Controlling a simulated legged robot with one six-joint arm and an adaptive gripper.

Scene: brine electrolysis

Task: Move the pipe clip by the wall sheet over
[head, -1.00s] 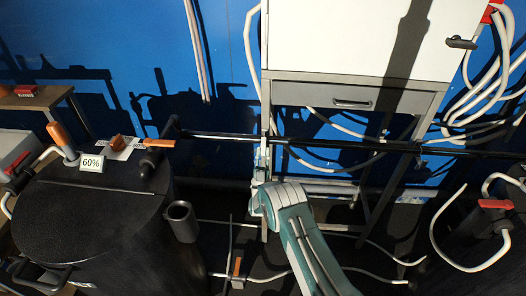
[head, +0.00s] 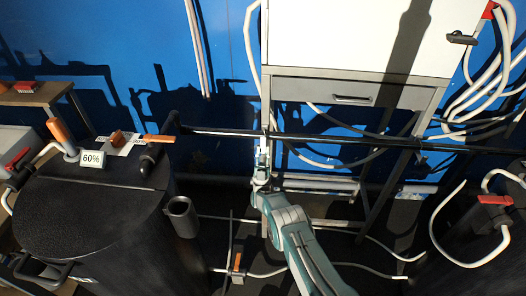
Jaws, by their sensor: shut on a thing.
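My gripper (head: 262,158) is at mid-frame in the head view, in front of the desk's left leg and just below a long black pipe (head: 340,138) along the blue wall sheet (head: 120,30). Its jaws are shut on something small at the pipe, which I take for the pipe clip. The jaws and the desk leg hide most of it, so its shape and exact fit on the pipe are unclear. A separate orange-topped fitting (head: 237,262) sits on a thin pipe lower down, apart from my gripper.
A grey-white desk (head: 350,88) with a drawer stands behind my gripper. A large black tank (head: 90,215) with orange handles and a "60%" label (head: 91,159) is at the left. White hoses (head: 490,95) and a red-handled valve (head: 495,199) are at the right. Thin pipes cross the dark floor.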

